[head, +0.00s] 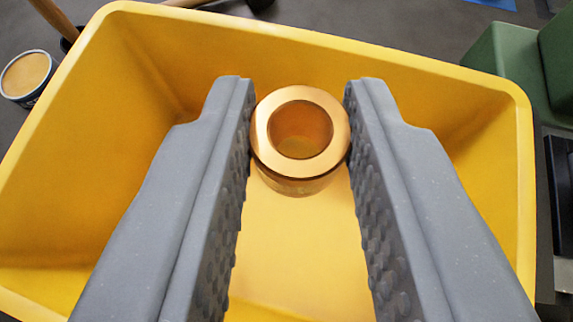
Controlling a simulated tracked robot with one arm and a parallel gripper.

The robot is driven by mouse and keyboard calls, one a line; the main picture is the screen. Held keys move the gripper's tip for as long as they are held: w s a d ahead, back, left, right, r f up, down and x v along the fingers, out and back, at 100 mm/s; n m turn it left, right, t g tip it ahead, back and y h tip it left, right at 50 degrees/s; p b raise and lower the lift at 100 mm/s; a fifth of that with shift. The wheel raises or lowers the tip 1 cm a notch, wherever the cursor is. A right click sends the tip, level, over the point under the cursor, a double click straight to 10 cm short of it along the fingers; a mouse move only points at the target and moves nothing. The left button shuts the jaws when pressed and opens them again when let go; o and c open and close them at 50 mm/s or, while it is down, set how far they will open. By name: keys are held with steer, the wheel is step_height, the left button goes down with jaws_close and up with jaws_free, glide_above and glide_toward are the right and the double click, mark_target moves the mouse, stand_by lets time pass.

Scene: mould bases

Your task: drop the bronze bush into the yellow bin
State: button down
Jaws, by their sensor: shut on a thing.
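The bronze bush (263,137) is a short, shiny ring with a round hole through it. My gripper (300,130) is shut on it, with one grey studded finger touching each side near the fingertips. The bush is held upright, its open end facing the camera. The yellow bin (330,42) fills most of the head view below the fingers. The bush and fingertips show over the bin's inside, within its rim. The bin's floor shows between the fingers and looks bare there. Parts of the bin's inside are hidden behind my fingers.
A round tin (27,76) with a tan top stands on the dark floor at the upper left, near a wooden handle (47,14). A green block-like object (505,65) stands at the upper right, beyond the bin's rim. A dark object (560,190) lies at the right edge.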

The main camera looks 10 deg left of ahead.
steer(key=f+b, duration=0.1)
steer(key=f, duration=0.1)
steer(key=f+b, duration=0.1)
steer(key=f, duration=0.1)
steer(key=f+b, duration=0.1)
steer(key=b, duration=0.1)
steer(key=shift+a+f, duration=0.35)
steer(key=shift+f, duration=0.05)
steer(key=c, duration=1.1)
jaws_free()
steer(key=shift+s+r, duration=0.1)
steer(key=shift+v, duration=6.8)
steer(key=shift+d, duration=0.1)
